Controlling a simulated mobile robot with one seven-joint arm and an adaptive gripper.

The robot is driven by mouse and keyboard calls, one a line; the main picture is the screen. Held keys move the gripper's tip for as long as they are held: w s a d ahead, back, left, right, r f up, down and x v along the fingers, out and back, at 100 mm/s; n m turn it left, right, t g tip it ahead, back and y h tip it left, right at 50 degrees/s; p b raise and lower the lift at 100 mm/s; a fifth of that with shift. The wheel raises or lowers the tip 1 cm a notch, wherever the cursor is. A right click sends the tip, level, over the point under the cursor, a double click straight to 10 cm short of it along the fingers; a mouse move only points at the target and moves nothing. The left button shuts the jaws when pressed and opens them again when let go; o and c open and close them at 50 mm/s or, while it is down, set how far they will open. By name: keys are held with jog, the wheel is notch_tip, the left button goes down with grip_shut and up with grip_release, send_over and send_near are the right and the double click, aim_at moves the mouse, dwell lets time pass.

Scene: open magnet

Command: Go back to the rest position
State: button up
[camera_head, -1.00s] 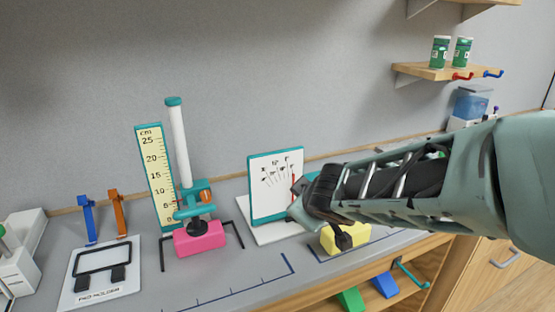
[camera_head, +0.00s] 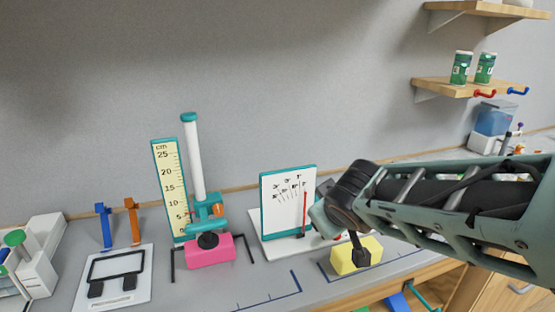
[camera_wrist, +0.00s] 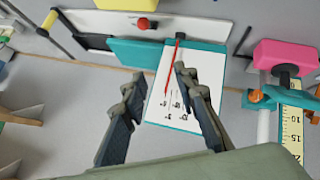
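My gripper (camera_wrist: 160,105) is open, with its two fingers apart and nothing between them in the wrist view. The white dial board (camera_wrist: 192,95) with the red needle lies beyond the fingers, apart from them as far as I can tell. In the head view my arm comes in from the right, and its dark wrist hides the fingertips. The dial board (camera_head: 288,200) stands upright just left of the wrist. A yellow block (camera_head: 356,256) sits on the bench below the wrist.
A pink block (camera_head: 210,251) sits under a white column beside a yellow cm ruler (camera_head: 170,190). A pad holder (camera_head: 116,278) lies at the left. A wooden shelf (camera_head: 470,88) with green cans is at upper right.

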jog(key=s+a+r+m+g+p, duration=0.1)
jog(key=s+r+m+p, duration=0.1)
jog(key=s, duration=0.6)
jog(key=s+r+m+g+y+p, duration=0.1)
jog(key=s+r+m+g+p, duration=0.1)
jog(key=s, duration=0.7)
notch_tip(320, 180, up, 3)
jog(key=shift+a+r+m+p, duration=0.1)
jog(key=shift+a+m+p, duration=0.3)
jog(key=shift+m+p, duration=0.6)
